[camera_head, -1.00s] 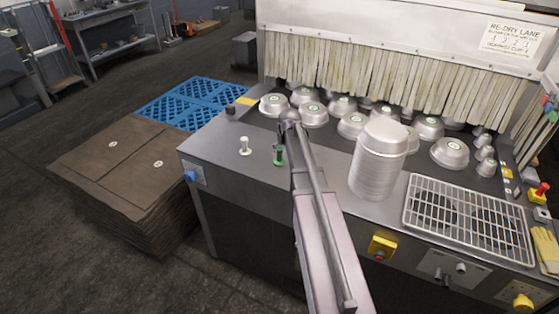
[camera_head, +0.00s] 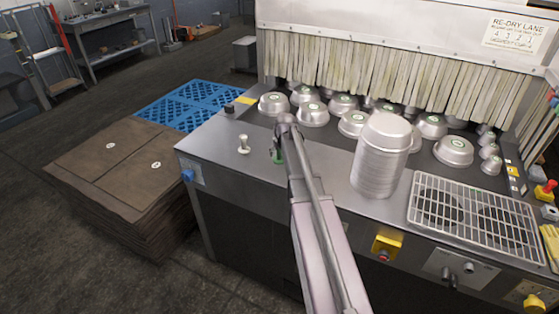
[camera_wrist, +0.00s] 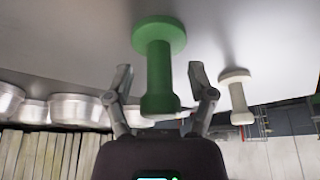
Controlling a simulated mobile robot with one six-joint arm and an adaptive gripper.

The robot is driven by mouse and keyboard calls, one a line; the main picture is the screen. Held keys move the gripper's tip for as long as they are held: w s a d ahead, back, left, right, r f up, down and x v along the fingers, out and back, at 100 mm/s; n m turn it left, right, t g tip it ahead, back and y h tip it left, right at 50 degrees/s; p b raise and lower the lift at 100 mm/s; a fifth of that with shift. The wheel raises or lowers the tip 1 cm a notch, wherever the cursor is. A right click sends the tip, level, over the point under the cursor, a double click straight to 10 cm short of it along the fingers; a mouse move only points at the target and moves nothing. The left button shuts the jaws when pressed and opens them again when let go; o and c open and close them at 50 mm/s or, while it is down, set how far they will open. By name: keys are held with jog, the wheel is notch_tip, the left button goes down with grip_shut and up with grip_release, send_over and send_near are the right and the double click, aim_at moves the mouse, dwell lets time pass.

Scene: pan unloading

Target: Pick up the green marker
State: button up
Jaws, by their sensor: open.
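The green marker (camera_wrist: 158,75) is a spool-shaped peg with a wide disc at one end, standing on the grey metal worktop (camera_head: 230,165). In the wrist view it appears upside down, between the two fingers of my gripper (camera_wrist: 161,78). The fingers are open, one on each side, with a visible gap to its stem. In the head view only a part of the green marker (camera_head: 279,157) shows beside my arm, which hides most of my gripper.
A similar white marker (camera_head: 243,144) stands to the left, close to one finger in the wrist view (camera_wrist: 236,95). A tall stack of metal pans (camera_head: 380,160) stands to the right. Several upturned pans (camera_head: 313,115) lie behind, before a strip curtain (camera_head: 370,75).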

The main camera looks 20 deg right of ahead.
dwell(0.6)
grip_shut()
